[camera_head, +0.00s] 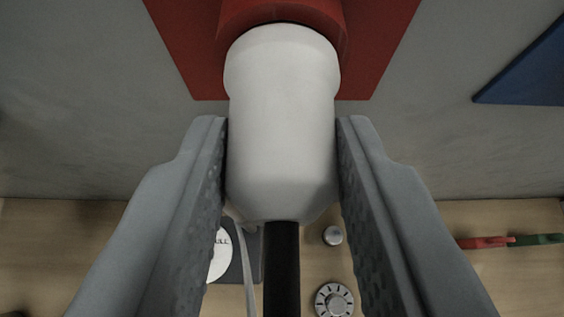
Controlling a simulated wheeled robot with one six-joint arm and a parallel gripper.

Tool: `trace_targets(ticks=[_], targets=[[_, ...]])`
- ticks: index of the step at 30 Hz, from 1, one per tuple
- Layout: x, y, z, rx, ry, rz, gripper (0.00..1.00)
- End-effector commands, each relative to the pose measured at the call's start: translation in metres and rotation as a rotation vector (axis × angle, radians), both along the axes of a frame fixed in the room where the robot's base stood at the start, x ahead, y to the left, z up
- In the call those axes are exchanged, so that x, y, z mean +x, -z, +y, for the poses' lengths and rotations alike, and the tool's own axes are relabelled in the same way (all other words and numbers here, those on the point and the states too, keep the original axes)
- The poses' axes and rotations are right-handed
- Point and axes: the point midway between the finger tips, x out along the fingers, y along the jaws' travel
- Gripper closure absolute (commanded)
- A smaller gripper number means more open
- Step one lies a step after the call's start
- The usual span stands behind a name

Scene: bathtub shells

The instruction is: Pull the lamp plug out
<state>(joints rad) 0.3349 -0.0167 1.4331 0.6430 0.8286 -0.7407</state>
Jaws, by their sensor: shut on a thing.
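The lamp plug (281,120) is a white, rounded cylinder in the middle of the view, with a black cord (282,268) coming out of its near end. Its far end meets a round red socket (283,14) on a red plate (385,45). I cannot tell how deep the plug sits in the socket. My gripper (282,135) is shut on the plug, with one grey finger against its left side and one against its right side.
A grey wall surrounds the red plate, with a blue panel (535,75) at right. On the wooden surface below are a white round label (219,258), a silver knob (333,236), a dial (334,300), and red (482,243) and green (540,239) pieces.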

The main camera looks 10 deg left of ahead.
Motion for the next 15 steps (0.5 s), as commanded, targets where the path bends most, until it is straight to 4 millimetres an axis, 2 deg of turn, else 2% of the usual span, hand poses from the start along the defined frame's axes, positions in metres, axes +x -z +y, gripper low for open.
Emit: trace_targets(ticks=[15], targets=[[-0.013,0.000,-0.003,-0.001,0.001,0.001,0.92]])
